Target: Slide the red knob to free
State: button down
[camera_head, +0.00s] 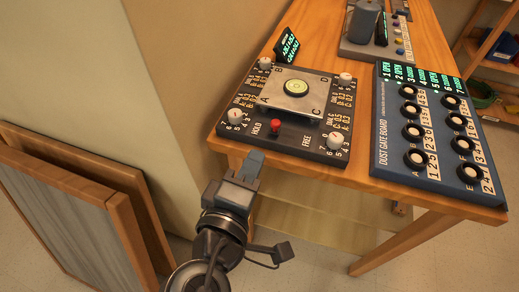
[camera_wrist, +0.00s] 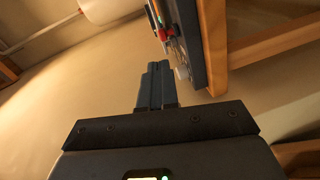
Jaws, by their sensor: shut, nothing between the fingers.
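The red knob (camera_head: 276,127) stands upright near the front edge of a dark panel (camera_head: 325,154). It sits at the left end of its track, by the word HOLD; the word FREE is to its right. The knob also shows small in the wrist view (camera_wrist: 161,33), at the panel's edge. My gripper (camera_head: 255,157) is shut and empty. Its fingertips are in front of the panel's front edge, apart from the knob, below and slightly left of it in the head view. In the wrist view the closed fingers (camera_wrist: 154,66) point up, left of the table edge.
The panel also carries a metal plate (camera_head: 311,101) with a round bubble level and white corner dials. A blue dust gate board (camera_head: 437,122) with black knobs stands to the right. Framed boards (camera_head: 75,190) lean at the lower left. A wall is close on the left.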

jog(key=shift+v, duration=2)
